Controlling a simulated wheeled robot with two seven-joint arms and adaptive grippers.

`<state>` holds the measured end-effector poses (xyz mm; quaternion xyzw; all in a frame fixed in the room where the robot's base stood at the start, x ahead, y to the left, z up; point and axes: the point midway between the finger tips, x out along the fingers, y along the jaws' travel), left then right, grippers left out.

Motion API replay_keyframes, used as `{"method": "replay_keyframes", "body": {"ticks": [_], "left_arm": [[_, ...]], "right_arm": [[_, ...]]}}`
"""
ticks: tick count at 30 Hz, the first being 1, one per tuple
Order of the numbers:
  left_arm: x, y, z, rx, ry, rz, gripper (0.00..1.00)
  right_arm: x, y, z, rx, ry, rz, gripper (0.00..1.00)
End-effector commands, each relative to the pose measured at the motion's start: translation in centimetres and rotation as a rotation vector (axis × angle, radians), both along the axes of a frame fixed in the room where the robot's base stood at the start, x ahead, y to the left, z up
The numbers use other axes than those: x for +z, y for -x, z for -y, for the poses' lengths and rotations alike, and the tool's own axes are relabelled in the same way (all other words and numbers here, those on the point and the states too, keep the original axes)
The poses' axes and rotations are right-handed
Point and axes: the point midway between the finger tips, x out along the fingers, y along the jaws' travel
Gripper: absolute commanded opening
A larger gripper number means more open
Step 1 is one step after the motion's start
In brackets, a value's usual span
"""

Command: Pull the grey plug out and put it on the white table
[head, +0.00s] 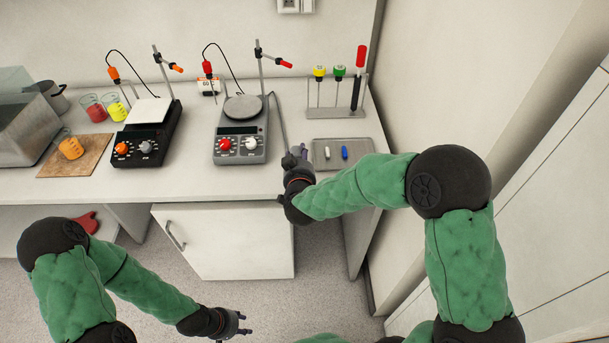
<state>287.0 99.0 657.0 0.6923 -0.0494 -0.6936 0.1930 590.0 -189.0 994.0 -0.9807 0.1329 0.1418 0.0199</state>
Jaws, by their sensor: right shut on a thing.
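My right gripper (295,157) is over the front part of the white table (205,184), left of the small grey tray. It is shut on the grey plug, which is mostly hidden by the fingers. A grey cable (281,120) runs from behind the right hotplate (240,146) down to this gripper. From this view I cannot tell whether the plug touches the table. My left gripper (244,323) is low over the floor, in front of the table, empty, with its fingers apart.
The grey tray (363,142) holds a white and a blue piece. Behind it stands a rack (327,113) with coloured-top tools. Left are another hotplate (147,135), beakers and a wooden board (90,160). The table's front strip is clear.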

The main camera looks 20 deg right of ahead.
Motion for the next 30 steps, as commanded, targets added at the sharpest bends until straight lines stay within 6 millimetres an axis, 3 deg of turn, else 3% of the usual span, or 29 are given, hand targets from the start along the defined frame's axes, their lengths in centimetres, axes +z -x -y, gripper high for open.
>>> {"method": "replay_keyframes", "body": {"ticks": [3, 11, 30], "left_arm": [[-1.2, 0.0, 0.0, 0.000, 0.000, 0.001, 0.40], [-1.8, 0.0, 0.0, 0.000, 0.000, 0.001, 0.40], [-6.4, 0.0, 0.0, 0.000, 0.000, 0.000, 0.40]], "right_arm": [[0.6, -0.4, -1.1, -0.007, -0.003, -0.004, 0.00], [0.8, -0.6, -1.9, -0.010, -0.003, -0.013, 0.00], [-3.8, -0.6, -1.8, -0.011, -0.002, -0.013, 0.00]]}}
